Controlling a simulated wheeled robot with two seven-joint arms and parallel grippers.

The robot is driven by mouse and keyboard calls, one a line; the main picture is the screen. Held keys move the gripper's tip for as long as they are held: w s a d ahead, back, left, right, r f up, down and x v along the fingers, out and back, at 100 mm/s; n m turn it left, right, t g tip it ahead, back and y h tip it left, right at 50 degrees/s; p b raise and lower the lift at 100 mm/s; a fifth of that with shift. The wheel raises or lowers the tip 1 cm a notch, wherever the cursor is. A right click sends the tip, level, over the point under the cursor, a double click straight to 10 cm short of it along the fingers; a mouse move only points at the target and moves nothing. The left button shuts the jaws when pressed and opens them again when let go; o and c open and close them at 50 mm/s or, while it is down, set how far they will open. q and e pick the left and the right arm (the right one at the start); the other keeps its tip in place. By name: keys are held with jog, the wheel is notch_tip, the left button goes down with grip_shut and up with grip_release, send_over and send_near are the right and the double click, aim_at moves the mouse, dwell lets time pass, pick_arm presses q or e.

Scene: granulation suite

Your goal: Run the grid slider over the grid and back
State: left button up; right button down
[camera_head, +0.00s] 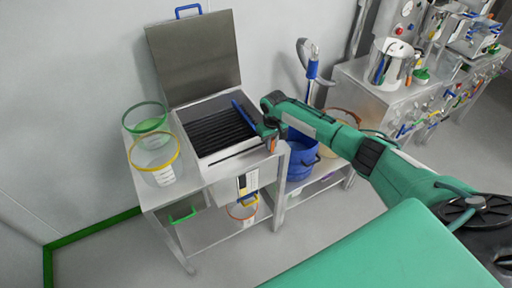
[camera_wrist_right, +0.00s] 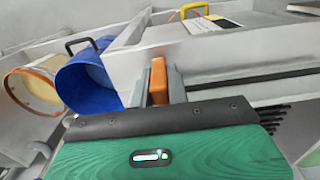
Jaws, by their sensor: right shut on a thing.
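The grid (camera_head: 215,128) is a row of dark bars inside a pale metal box (camera_head: 203,106) on a steel table, its lid standing open behind. My right gripper (camera_head: 272,138) is at the box's right front corner. In the right wrist view its grey fingers (camera_wrist_right: 158,78) are shut on an upright orange handle (camera_wrist_right: 158,88), which I take to be the grid slider's. The orange also shows just below the gripper in the head view (camera_head: 274,146). The rest of the slider is hard to make out. A blue bar (camera_head: 243,114) lies along the grid's right side. My left gripper is out of view.
Two clear tubs, green-rimmed (camera_head: 147,124) and yellow-rimmed (camera_head: 155,160), stand left of the box. The raised lid (camera_head: 195,55) blocks the back. A bench with equipment (camera_head: 385,95) is farther right.

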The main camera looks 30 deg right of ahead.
jog(key=shift+d, duration=1.2)
jog(key=shift+w, duration=0.1)
jog(key=c, duration=1.4)
grip_release()
jog(key=shift+o, duration=0.2)
notch_tip(320, 180, up, 14)
jog(key=b, duration=0.2)
jog(key=shift+b, duration=0.35)
jog(key=shift+f, duration=0.1)
